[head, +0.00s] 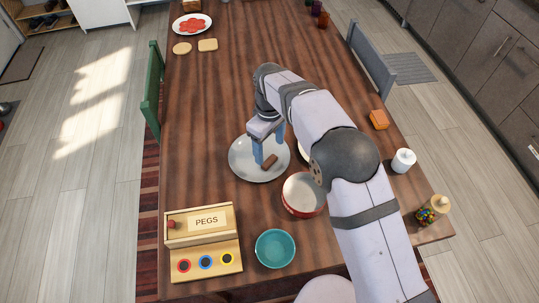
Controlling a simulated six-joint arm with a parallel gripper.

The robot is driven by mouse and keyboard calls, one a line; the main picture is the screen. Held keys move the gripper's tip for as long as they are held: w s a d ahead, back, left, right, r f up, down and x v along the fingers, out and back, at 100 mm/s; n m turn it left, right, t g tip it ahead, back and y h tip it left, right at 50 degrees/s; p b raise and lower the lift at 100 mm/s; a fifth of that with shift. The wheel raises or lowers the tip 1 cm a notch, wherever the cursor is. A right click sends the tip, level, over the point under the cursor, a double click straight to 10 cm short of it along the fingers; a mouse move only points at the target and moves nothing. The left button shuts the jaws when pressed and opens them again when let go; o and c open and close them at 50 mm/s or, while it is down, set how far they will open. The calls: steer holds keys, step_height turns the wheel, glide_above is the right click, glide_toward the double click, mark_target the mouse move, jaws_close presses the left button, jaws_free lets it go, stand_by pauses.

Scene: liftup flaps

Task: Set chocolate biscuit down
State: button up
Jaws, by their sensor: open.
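A small brown chocolate biscuit (270,163) lies on a white plate (243,171) near the middle of the table. My gripper (268,151) points down over the plate. Its blue fingers are apart, one to the left of the biscuit and one above and behind it in the picture. The gripper is open. I cannot tell whether a finger touches the biscuit or the plate. My arm hides part of the table right of the plate.
A red and white bowl (301,195) stands close to the plate at lower right, partly by my arm. A white cup (403,161) stands right. The table left of the plate is clear.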

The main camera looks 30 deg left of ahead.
mark_target(271, 161)
step_height(271, 161, up, 6)
steer(key=shift+r+b, duration=0.2)
steer(key=shift+b, duration=0.15)
steer(key=w+d+r+m, duration=0.1)
steer(key=w+d+m, duration=0.25)
steer(key=d, duration=0.85)
steer(key=w+d+r+m, duration=0.15)
steer(key=d+m, duration=0.25)
steer(key=d, duration=0.8)
steer(key=s+d+f+m, duration=0.2)
steer(key=s+d+m, duration=0.2)
steer(key=s+d, duration=0.4)
steer(key=s+d+f+m, duration=0.3)
steer(key=s+d+m, duration=0.2)
steer(key=d, duration=0.8)
steer(key=s, duration=0.2)
steer(key=shift+s, duration=0.4)
steer(key=shift+m, duration=0.25)
